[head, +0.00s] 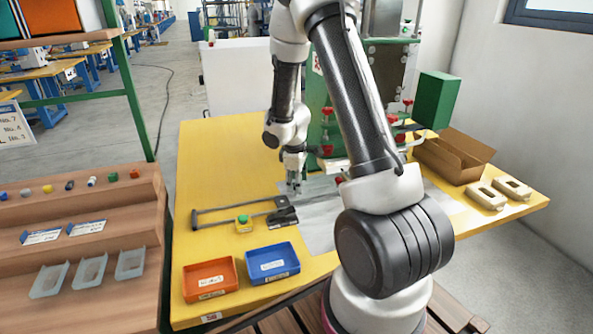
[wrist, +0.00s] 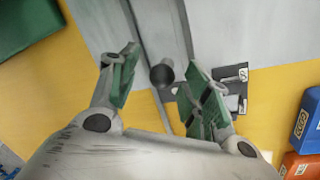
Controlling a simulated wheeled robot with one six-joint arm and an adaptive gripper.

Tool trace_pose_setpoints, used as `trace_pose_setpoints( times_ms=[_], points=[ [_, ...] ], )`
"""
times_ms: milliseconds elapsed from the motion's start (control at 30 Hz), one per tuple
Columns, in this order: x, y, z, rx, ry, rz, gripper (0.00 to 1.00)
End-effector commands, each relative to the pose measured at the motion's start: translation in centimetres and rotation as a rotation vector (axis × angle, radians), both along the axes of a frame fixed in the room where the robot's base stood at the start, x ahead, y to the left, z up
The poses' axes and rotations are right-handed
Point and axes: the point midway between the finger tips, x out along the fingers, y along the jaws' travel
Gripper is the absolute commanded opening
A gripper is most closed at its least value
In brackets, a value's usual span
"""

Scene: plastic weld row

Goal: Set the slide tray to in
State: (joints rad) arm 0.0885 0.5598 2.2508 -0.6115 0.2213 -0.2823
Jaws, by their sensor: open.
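The slide tray seems to be the flat grey metal plate (head: 318,222) on the yellow table, partly hidden by my arm. In the wrist view its grey surface (wrist: 225,30) has long parallel edges. A round black knob (wrist: 162,74) shows beside those edges. My gripper (head: 293,188) points down over the plate's left part. In the wrist view my gripper (wrist: 162,62) is open, with its green-padded fingers on either side of the knob. I see no finger touching the knob. How far the tray is slid is not clear.
A dark rod frame (head: 232,212) with a black bracket and a green button box (head: 243,223) lie left of the plate. Orange (head: 210,280) and blue (head: 272,264) bins stand in front. A cardboard box (head: 452,157) and beige parts (head: 486,196) are at right. The left table area is clear.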

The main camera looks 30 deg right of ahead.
Motion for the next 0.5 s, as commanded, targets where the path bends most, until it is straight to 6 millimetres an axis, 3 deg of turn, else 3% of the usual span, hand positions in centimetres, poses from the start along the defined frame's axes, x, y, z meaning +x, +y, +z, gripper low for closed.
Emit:
trace_pose_setpoints(
  times_ms=[300, 500],
  points=[
    [-0.8, 0.9, 6.7, 0.002, -0.006, 0.000, 0.48],
    [-1.3, 1.3, 9.8, 0.002, -0.002, -0.001, 0.48]
  ],
)
